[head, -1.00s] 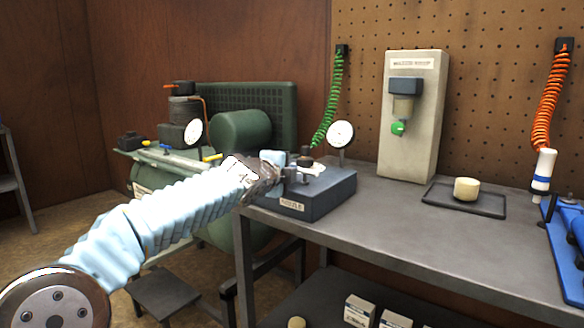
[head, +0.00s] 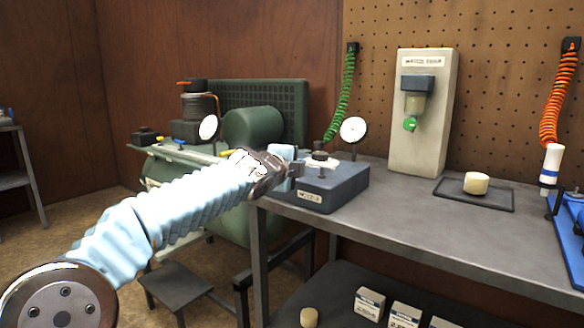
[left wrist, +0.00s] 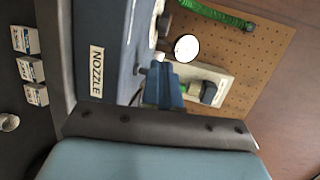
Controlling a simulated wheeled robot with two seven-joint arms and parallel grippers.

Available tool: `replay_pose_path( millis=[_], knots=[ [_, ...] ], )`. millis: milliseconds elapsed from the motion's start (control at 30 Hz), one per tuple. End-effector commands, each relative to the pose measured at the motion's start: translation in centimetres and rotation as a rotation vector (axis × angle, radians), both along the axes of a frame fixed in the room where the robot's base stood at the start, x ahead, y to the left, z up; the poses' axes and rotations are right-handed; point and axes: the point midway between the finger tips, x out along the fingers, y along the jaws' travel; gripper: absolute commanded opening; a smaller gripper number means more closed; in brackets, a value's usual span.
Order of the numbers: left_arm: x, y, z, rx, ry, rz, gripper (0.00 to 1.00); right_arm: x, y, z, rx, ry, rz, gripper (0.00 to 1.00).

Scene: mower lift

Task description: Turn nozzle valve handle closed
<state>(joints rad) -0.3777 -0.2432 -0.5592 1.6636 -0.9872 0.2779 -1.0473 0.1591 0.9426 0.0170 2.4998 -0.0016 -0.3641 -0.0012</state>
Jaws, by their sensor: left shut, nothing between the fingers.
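The dark blue nozzle box (head: 340,190) sits at the left end of the grey workbench. Its NOZZLE label also shows in the left wrist view (left wrist: 97,71). A round white gauge (head: 353,129) and a small dark knob (head: 320,156) stand on top of it. I cannot tell which part is the valve handle. My left gripper (head: 292,168) is shut and empty at the box's left side. In the left wrist view its blue fingers (left wrist: 165,88) are together beside the box; contact is unclear. My right gripper is out of view.
The green compressor (head: 252,127) stands behind my left arm. On the bench (head: 400,212) are a beige panel unit (head: 424,120) and a black tray (head: 450,195) with a cream cylinder (head: 476,183). Bench space right of the box is clear. Small boxes (head: 369,303) are on the lower shelf.

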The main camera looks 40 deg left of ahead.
Motion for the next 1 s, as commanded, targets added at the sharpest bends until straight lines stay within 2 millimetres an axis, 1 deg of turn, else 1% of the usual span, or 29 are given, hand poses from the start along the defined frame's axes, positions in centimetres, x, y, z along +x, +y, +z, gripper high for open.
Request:
replay_pose_path(
  millis=[33,167,500,600,733,1000],
  knots=[
    [-0.9,0.2,0.1,-0.003,-0.005,0.004,0.00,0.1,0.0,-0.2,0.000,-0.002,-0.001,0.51],
    [-2.5,-0.1,0.5,-0.002,-0.006,0.003,0.00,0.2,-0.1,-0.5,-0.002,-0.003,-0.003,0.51],
    [-8.0,-0.6,1.7,-0.001,-0.006,0.004,0.00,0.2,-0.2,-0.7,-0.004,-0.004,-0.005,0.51],
    [-9.0,-0.8,1.9,-0.002,-0.005,0.003,0.00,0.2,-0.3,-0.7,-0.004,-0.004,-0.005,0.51],
    [-9.6,-0.9,1.9,0.000,-0.003,0.002,0.00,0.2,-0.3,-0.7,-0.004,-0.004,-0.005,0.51],
    [-9.6,-0.9,2.0,0.000,-0.003,0.002,0.00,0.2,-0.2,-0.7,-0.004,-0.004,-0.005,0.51]
  ],
)
